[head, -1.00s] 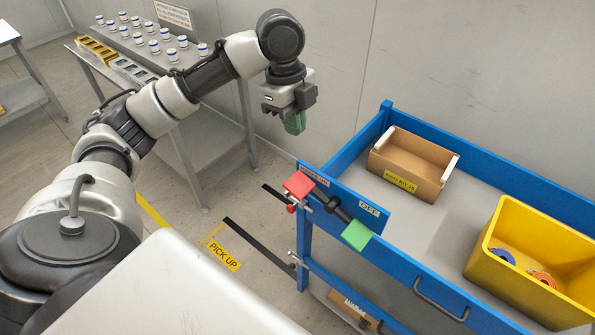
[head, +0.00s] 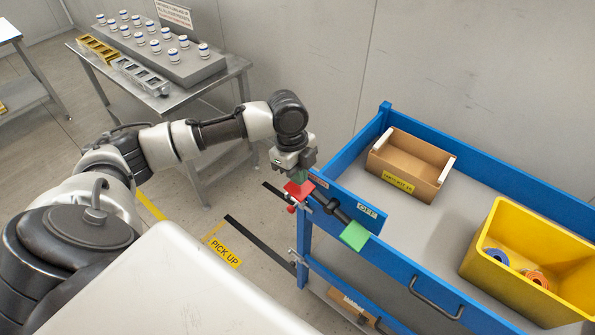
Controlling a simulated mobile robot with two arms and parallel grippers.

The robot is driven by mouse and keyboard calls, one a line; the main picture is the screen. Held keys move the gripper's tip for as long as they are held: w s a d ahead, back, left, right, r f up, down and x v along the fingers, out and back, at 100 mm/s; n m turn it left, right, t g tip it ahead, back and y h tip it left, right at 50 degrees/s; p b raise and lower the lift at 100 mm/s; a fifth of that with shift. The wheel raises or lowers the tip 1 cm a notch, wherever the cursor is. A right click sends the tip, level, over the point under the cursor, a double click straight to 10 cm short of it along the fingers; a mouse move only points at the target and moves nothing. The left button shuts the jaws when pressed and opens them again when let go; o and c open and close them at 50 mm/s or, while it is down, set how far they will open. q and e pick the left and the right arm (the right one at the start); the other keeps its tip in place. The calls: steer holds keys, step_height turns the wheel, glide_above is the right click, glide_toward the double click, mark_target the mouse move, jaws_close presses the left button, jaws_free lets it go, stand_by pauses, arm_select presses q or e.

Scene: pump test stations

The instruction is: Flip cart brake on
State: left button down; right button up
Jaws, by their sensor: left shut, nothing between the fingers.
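The blue cart (head: 405,290) stands at the right. A brake lever (head: 330,207) sits on the blue panel at its near left corner. It has a black middle, a red pad (head: 298,190) at its left end and a green pad (head: 354,236) at its right end. The green end lies beside the label "OFF" (head: 367,210). My left gripper (head: 299,177) points down just above and behind the red pad, shut and empty. Its fingertips are partly hidden by the red pad, and I cannot tell whether they touch it. My right gripper is out of view.
The cart's top holds a cardboard box (head: 412,165) and a yellow bin (head: 520,262) with blue and orange rings. A metal table (head: 215,82) with several small vials stands at the back left. The floor by the "PICK UP" mark (head: 225,252) is clear.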

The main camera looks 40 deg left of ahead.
arm_select(q)
steer(key=shift+f, duration=0.3)
steer(key=shift+a, duration=0.1)
steer(key=shift+a+f+h, duration=0.2)
steer(key=shift+f+h, duration=0.05)
steer(key=shift+h, duration=0.15)
steer(key=shift+a+f, duration=0.1)
steer(key=shift+f, duration=0.05)
steer(key=shift+f+h, duration=0.1)
steer(key=shift+h, duration=0.2)
steer(key=shift+a+f+h, duration=0.45)
steer(key=shift+f+h, duration=0.25)
steer(key=shift+f, duration=0.05)
steer(key=f+h+b, duration=0.1)
steer(key=a+f+h+b, duration=0.1)
steer(key=f+b, duration=0.1)
steer(key=shift+w+h, duration=0.1)
steer(key=shift+h, duration=0.2)
